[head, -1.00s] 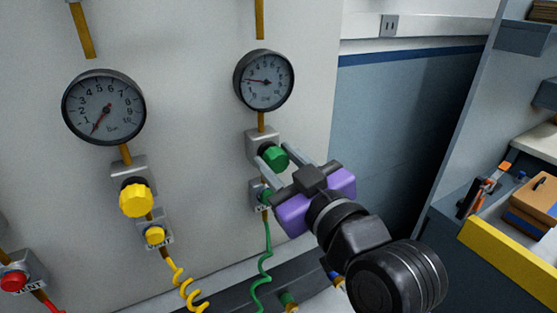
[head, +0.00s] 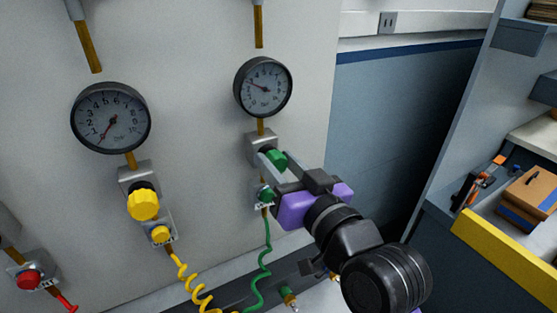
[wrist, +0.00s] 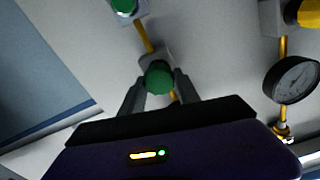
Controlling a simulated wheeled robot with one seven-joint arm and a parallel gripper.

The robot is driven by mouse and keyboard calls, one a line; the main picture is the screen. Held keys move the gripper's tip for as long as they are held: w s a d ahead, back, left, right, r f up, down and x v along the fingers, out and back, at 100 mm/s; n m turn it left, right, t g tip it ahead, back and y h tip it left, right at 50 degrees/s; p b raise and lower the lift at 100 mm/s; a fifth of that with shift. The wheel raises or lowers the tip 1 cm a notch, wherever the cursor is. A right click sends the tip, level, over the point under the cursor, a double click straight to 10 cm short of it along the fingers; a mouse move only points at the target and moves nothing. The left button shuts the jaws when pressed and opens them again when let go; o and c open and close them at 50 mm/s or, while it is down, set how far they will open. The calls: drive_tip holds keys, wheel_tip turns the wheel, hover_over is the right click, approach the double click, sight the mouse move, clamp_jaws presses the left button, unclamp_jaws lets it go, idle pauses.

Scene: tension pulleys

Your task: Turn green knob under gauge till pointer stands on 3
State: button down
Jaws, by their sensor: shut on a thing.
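The green knob (head: 277,160) sits on a grey block under the right-hand gauge (head: 263,87). The gauge's red pointer slants up and left; its tip is near the 3, just below the 4, but the digits are too small to read exactly. My gripper (head: 274,163) is shut on the green knob, a finger on each side. In the wrist view the knob (wrist: 159,77) sits between the two fingertips (wrist: 158,88). The right-hand gauge is hidden in the wrist view.
A smaller green knob (head: 266,195) with a coiled green hose is just below. A second gauge (head: 111,118) with yellow knobs (head: 143,204) is to the left, and a red knob (head: 29,279) at lower left. A shelf with a yellow edge (head: 505,255) stands at right.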

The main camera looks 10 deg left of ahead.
drive_tip(key=c, duration=0.9)
unclamp_jaws()
drive_tip(key=b+v, duration=0.1)
drive_tip(key=v, duration=0.6)
drive_tip(key=shift+s+d, duration=0.25)
drive_tip(key=shift+s, duration=0.1)
